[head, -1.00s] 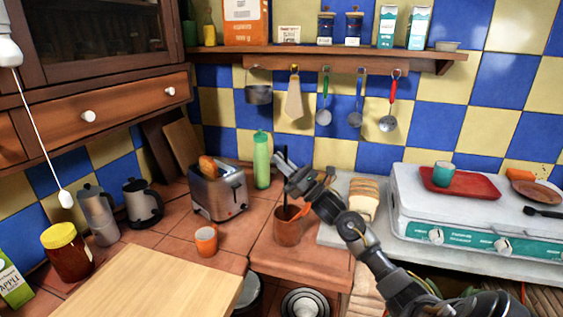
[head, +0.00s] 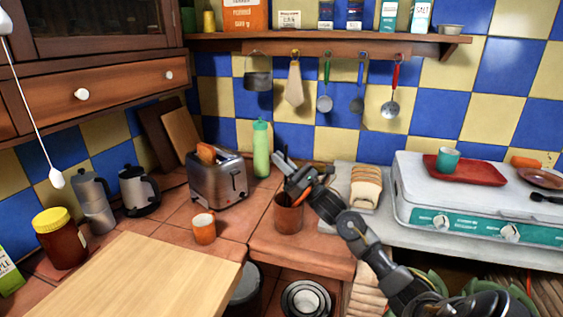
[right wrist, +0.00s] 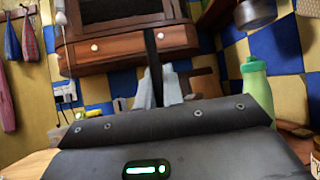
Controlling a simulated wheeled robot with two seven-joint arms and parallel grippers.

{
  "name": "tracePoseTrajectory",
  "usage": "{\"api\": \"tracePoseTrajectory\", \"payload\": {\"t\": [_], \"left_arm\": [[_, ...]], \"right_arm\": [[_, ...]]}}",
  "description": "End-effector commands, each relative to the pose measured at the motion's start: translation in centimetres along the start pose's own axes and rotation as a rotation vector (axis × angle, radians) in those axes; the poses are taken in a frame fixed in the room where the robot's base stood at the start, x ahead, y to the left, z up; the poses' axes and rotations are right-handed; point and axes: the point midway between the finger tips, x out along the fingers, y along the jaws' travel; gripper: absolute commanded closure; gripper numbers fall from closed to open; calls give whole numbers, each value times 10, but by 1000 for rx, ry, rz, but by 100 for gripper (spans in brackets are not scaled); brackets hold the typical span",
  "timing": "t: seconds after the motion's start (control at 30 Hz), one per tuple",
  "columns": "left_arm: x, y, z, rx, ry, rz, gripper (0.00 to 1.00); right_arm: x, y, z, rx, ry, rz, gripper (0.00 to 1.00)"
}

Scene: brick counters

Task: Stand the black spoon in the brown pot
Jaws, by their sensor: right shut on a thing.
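The brown pot (head: 287,216) stands on the tiled counter, right of the orange mug. My right gripper (head: 286,168) is just above the pot and shut on the black spoon. The spoon's dark handle stands upright and also shows between the pale fingers in the right wrist view (right wrist: 151,48). The spoon's lower end is hidden by the gripper and the pot's wall, so I cannot tell whether it touches the pot's bottom. My left gripper is out of view.
A toaster (head: 217,181), a green bottle (head: 261,150) and an orange mug (head: 204,229) stand left of the pot. Sliced bread (head: 366,187) and a white stove (head: 425,190) are at right. Utensils hang on the wall behind.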

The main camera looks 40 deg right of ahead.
Motion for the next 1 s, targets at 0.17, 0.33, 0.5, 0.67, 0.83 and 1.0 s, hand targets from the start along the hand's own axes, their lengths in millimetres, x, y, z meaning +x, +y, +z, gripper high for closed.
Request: {"api": "tracePoseTrajectory", "payload": {"t": [0.17,0.33,0.5,0.67,0.83,1.0], "left_arm": [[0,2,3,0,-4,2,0],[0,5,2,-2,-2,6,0],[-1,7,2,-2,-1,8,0],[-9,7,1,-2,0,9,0],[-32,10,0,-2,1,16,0],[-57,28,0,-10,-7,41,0]], "right_arm": [[0,0,0,0,0,0,74],[0,0,0,0,0,0,66],[1,0,1,0,0,0,66],[10,0,13,-2,0,1,66],[26,10,45,-1,1,3,66],[34,35,82,0,1,3,66]]}}
